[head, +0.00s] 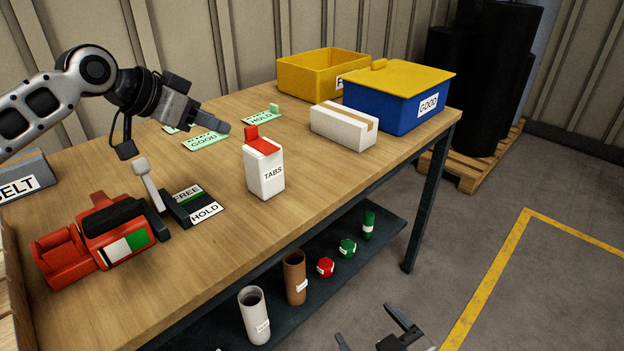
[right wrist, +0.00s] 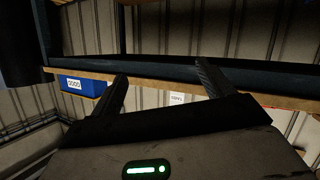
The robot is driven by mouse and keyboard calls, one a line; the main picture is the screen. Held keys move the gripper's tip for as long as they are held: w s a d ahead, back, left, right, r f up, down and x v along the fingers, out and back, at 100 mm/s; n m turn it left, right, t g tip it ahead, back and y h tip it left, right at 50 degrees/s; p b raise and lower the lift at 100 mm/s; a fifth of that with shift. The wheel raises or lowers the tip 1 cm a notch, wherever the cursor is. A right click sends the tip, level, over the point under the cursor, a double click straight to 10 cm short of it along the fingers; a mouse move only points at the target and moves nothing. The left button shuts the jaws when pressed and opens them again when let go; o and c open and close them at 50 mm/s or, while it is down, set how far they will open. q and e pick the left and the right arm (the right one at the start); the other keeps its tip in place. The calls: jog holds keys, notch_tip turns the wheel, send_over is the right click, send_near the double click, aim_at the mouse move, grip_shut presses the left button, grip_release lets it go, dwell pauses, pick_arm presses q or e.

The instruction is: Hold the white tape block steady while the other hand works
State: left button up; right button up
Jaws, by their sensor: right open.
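The white tape block (head: 340,128), a long white box with a tan strip along its top, lies on the wooden table in front of the blue bin. My left gripper (head: 222,127) is above the table, left of the block and apart from it. It is seen from the side, so its finger gap is hidden. My right gripper (head: 372,332) is low at the bottom edge of the head view, in front of the table and well away from the block. In the right wrist view its two fingers (right wrist: 162,76) are spread with nothing between them.
A white TABS box (head: 265,172) with a red flap stands between my left gripper and the table's front edge. A red tool (head: 105,240) and a FREE/HOLD lever (head: 170,195) are at left. A blue GOOD bin (head: 385,105) and a yellow bin (head: 305,75) stand behind.

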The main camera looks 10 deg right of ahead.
jog(key=w+a+r+n+t+y, duration=0.1)
jog(key=w+a+r+n+y, duration=0.25)
jog(key=r+n, duration=0.35)
jog(key=w+a+r+n+y, duration=0.2)
jog(key=r+n+y, duration=0.25)
jog(key=n, duration=0.35)
jog(key=w+a+r+n+t+y, duration=0.1)
jog(key=w+a+r+n+y, duration=0.15)
jog(key=r+n, duration=0.45)
jog(key=n+g+h, duration=0.4)
jog(key=n+h, duration=0.1)
jog(key=n, duration=1.1)
send_near(273, 176)
jog(key=x, duration=1.1)
jog(key=shift+w+a, duration=0.1)
jog(key=shift+w, duration=0.15)
jog(key=c, duration=1.2)
jog(key=shift+f, duration=0.1)
